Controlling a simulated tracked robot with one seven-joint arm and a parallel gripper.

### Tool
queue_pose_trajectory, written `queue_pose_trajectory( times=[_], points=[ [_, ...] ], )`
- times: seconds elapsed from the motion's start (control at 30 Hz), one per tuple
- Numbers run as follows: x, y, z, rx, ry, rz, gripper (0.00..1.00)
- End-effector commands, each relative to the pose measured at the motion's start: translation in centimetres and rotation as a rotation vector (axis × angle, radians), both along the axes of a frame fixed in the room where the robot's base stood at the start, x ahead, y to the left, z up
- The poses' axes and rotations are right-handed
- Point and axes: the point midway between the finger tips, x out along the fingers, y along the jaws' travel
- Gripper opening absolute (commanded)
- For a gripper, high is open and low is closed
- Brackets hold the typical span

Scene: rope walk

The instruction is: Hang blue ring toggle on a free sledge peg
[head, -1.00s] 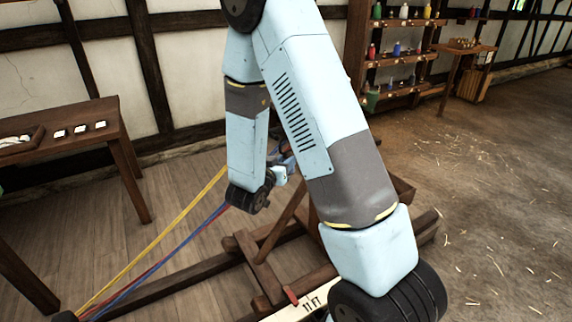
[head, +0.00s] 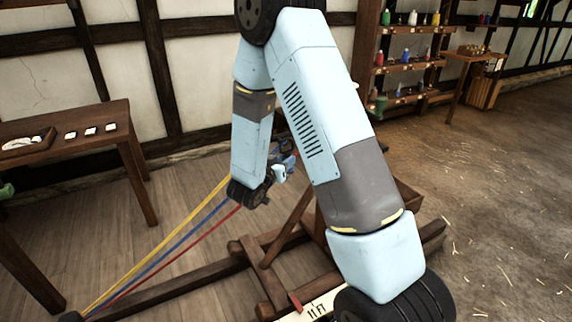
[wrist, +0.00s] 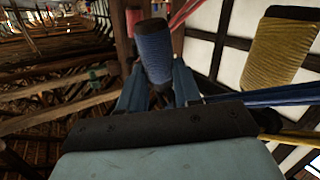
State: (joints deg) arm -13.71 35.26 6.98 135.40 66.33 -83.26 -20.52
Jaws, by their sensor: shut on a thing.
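In the wrist view, the blue ring toggle (wrist: 153,52) is a thick blue-wound cylinder with a dark end. It sits between the two fingers of my gripper (wrist: 158,82), which is shut on it. In the head view my gripper (head: 284,160) is small and mostly hidden behind my own arm. A blue strand (head: 195,232) runs there from the lower left. The wooden sledge (head: 262,262) stands below and beyond my arm. Its pegs are hidden in the head view, and I cannot tell whether the toggle touches one.
A yellow-wound toggle (wrist: 277,50) is close on the right in the wrist view. Yellow (head: 165,237) and red (head: 190,245) strands stretch beside the blue one. A table (head: 90,140) stands left, shelves (head: 408,58) at the back.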

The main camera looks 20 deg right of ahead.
Motion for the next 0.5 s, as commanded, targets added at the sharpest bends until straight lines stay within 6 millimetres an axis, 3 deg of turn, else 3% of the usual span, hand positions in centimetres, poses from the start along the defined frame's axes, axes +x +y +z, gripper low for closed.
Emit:
queue_pose_trajectory(
  times=[0.5],
  points=[
    [2.4,0.4,-0.4,0.000,0.001,-0.001,0.02]
  ],
)
